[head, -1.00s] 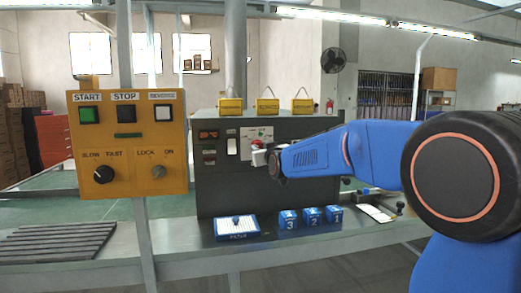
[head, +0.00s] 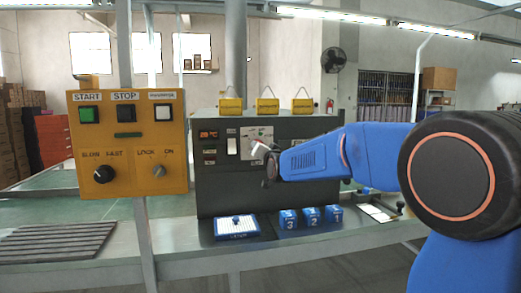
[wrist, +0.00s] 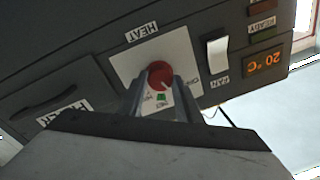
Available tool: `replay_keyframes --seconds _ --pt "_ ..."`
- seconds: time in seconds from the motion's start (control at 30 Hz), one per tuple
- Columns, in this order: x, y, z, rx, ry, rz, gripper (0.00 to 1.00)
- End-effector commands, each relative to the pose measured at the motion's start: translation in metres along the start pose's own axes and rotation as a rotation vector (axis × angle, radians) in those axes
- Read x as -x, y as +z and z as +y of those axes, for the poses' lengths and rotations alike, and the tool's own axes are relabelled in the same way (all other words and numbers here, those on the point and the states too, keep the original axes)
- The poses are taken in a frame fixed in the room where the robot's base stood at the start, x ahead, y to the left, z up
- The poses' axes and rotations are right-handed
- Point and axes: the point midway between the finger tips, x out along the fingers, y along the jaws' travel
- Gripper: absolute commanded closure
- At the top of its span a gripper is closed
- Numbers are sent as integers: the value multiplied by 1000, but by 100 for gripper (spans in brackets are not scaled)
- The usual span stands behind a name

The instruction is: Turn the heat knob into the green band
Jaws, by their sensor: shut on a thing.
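The heat knob (wrist: 159,73) is red and round, on a white plate (wrist: 126,66) labelled HEAT on the front of the dark grey machine (head: 215,185). The wrist view shows it rotated, with the HEAT label above the knob. A small green band (wrist: 161,97) shows on the plate just below the knob. A pale pointer mark on the knob seems to face lower right, beside the green band. My gripper (wrist: 159,86) is shut on the knob, one finger on each side.
A fan switch (wrist: 216,55) and an orange display (wrist: 264,64) reading about 20 °C sit beside the plate. A yellow control box (head: 127,140) stands at left. A blue-edged tray (head: 237,228) and several blue numbered blocks (head: 311,216) lie on the bench below.

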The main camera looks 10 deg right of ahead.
Motion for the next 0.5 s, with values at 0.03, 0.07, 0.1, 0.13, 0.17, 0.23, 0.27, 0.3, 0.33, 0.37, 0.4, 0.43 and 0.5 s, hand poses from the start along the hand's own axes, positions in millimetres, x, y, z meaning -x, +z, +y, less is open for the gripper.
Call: replay_keyframes --seconds 0.03,0.07,0.1,0.13,0.17,0.23,0.27,0.3,0.33,0.37,0.4,0.43,0.5 --pt "0 1 0 -41 1 2 91" --pt "0 1 0 -69 1 4 91" --pt "0 1 0 -107 1 6 91" --pt "0 2 0 -136 2 8 91" --pt "0 2 0 -166 2 10 91" --pt "0 2 0 -231 3 15 91" --pt "0 2 0 -258 4 17 91" --pt "0 2 0 -295 4 19 91" --pt "0 2 0 -323 5 22 91" --pt "0 2 0 -350 5 24 91" --pt "0 2 0 -384 5 26 91" --pt "0 2 0 -408 5 28 91" --pt "0 2 0 -464 6 33 91"
